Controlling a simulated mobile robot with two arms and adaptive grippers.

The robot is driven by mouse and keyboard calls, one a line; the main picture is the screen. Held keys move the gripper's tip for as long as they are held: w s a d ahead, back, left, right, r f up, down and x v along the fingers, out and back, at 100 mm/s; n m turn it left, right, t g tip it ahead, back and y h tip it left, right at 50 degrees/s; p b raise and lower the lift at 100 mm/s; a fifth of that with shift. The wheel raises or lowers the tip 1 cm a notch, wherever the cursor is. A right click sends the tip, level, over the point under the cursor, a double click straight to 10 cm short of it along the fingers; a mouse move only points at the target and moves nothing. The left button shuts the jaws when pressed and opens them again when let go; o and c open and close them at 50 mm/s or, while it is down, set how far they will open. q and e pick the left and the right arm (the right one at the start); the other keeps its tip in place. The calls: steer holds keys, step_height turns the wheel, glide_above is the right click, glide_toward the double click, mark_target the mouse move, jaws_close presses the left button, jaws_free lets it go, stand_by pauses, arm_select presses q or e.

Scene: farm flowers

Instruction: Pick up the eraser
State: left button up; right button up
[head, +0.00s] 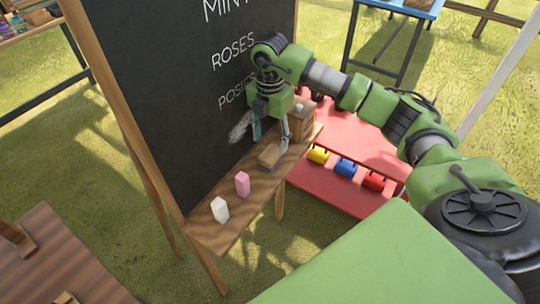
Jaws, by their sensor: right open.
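The eraser looks to be the brown block (269,156) lying on the wooden ledge (222,233) of the chalkboard (150,80). My right gripper (265,138) is open just above and behind it, close to the board, with its fingers apart and pointing down. One finger comes down near the block's far end; I cannot tell whether it touches. Nothing shows between the fingers. My left gripper is not in view.
A pink block (242,184) and a white block (220,209) stand on the ledge towards the near end. A wooden box (302,116) stands at the far end. A red stand (335,196) with yellow, blue and red items is right of the ledge.

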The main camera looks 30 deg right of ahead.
mark_target(271, 153)
steer(key=shift+f, duration=0.6)
steer(key=shift+s+a+f+p, duration=0.1)
steer(key=shift+s+f+p, duration=0.15)
steer(key=shift+f, duration=0.2)
steer(key=shift+s+a+f+p, duration=0.1)
steer(key=shift+f+p, duration=0.15)
steer(key=shift+f, duration=0.2)
step_height(271, 153, down, 3)
steer(key=shift+r, duration=0.2)
steer(key=shift+f, duration=0.4)
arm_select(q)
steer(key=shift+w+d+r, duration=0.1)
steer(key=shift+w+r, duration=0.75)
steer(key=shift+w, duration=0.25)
arm_select(e)
steer(key=c, duration=1.2)
